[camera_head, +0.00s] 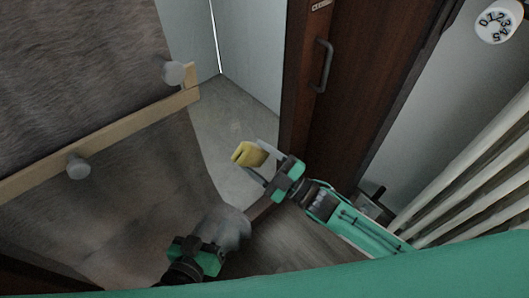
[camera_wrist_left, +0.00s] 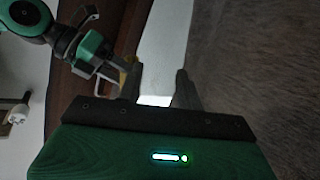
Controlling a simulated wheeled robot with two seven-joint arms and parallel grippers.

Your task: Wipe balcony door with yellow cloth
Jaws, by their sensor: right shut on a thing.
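The brown wooden door (camera_head: 365,75) with a dark vertical handle (camera_head: 322,66) stands at the upper middle-right of the head view. My right gripper (camera_head: 257,160) is shut on the yellow cloth (camera_head: 245,154), holding it left of the door's lower part. A gap shows between cloth and door in the picture; I cannot tell the exact distance. My left gripper (camera_head: 228,230) is low in the head view, its fingers blurred there. In the left wrist view its two fingers (camera_wrist_left: 157,85) stand apart with nothing between them. The right gripper (camera_wrist_left: 108,65) shows beyond them, with a bit of yellow.
A grey-brown surface with a wooden bar (camera_head: 110,130) and pale round knobs fills the left. Pale floor (camera_head: 215,115) lies between.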

